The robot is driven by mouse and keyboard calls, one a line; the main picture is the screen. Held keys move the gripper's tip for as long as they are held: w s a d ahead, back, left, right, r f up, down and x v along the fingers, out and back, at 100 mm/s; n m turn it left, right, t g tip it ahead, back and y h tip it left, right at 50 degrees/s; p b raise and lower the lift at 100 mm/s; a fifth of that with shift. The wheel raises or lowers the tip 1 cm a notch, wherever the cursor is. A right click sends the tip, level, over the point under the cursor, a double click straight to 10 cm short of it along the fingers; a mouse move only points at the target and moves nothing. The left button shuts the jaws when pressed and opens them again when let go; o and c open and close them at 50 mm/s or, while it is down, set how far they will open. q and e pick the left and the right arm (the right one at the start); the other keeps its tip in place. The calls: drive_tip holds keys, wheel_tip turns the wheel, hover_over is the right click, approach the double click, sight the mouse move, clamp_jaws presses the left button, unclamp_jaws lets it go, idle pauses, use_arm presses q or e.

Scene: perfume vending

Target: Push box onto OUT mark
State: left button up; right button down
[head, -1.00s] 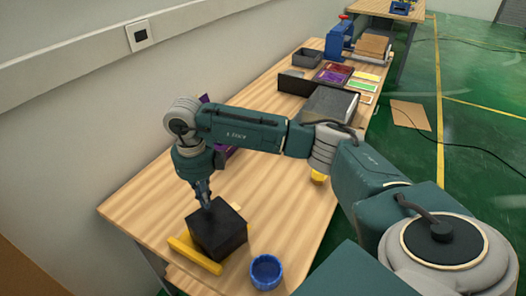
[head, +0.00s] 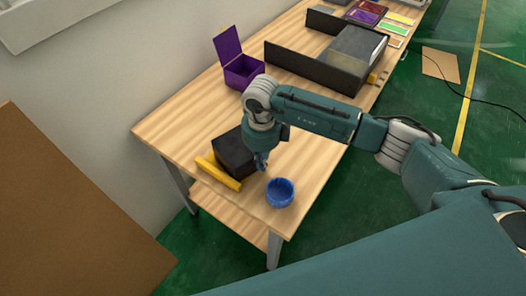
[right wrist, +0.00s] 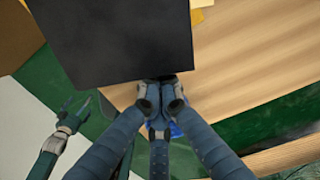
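The black box (head: 234,154) sits on the near end of the wooden table, beside a yellow bar (head: 218,173). It also fills the upper part of the right wrist view (right wrist: 115,40). My right gripper (head: 262,164) points down at the box's right side, close to it; whether it touches is unclear. Its fingers look drawn together and empty in the right wrist view (right wrist: 160,82). My left gripper (right wrist: 78,106) shows small at the left of that view, its fingers apart and empty. No OUT mark can be made out.
A blue cup (head: 280,193) stands just right of my right gripper, near the table edge. An open purple box (head: 241,70) and a dark tray (head: 314,70) stand farther back. Bare wood (head: 190,110) lies left of the black box.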

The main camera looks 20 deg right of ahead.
sight(255, 170)
wheel_tip(255, 170, down, 2)
drive_tip(key=shift+f, duration=0.7)
drive_tip(key=shift+w+a+f+b, duration=0.2)
drive_tip(key=shift+w+a+b, duration=0.55)
drive_tip(key=shift+b, duration=0.4)
drive_tip(key=shift+w+r, duration=0.15)
drive_tip(key=shift+w, duration=0.1)
drive_tip(key=shift+r, duration=0.1)
